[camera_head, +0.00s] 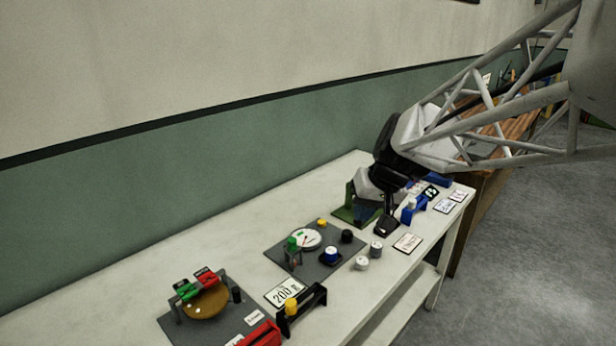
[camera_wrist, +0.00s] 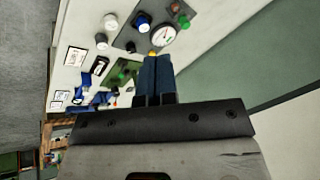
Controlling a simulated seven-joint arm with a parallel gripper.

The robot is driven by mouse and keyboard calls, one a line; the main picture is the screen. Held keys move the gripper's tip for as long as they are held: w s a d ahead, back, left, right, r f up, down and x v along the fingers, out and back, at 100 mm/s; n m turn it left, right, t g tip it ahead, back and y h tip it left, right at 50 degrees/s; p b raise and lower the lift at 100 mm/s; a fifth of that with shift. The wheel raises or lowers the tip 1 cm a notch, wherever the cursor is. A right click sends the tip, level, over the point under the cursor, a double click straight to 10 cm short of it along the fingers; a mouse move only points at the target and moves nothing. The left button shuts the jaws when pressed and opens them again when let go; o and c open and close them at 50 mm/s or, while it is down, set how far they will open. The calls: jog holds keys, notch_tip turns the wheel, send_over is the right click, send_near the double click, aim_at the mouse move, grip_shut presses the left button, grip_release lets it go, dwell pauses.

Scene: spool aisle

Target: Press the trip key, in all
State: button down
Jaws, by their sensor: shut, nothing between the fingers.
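My gripper (camera_head: 387,226) is over the right half of the white table (camera_head: 255,215), pointing down in the head view. In the wrist view its two dark fingers (camera_wrist: 157,60) lie together, shut and empty. No part is clearly readable as the trip key. Candidates are a green key (camera_head: 187,290) and a red key (camera_head: 207,279) above a brown disc (camera_head: 206,301) at the left. My gripper is well to the right of both. Beside the fingers is a green-based device (camera_head: 345,213), partly hidden by my arm.
A grey plate (camera_head: 290,266) holds a white dial (camera_head: 306,238), a blue knob (camera_head: 331,254) and a green knob. White and grey knobs (camera_head: 362,263) stand near the front edge. A black holder (camera_head: 305,303) and a "200" card (camera_head: 284,291) lie between the plates. The back wall runs behind the table.

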jog(key=w+a+f+t+y, duration=0.1)
jog(key=w+a+f, duration=0.15)
jog(key=w, duration=0.85)
jog(key=w+a+f+y, duration=0.1)
jog(key=w+f, duration=0.2)
jog(key=w, duration=0.7)
jog(key=t+y, duration=0.2)
send_over(323, 221)
notch_tip(323, 221, down, 13)
jog(key=shift+d+r, duration=0.1)
jog(key=shift+r, duration=0.05)
jog(key=shift+f, duration=4.35)
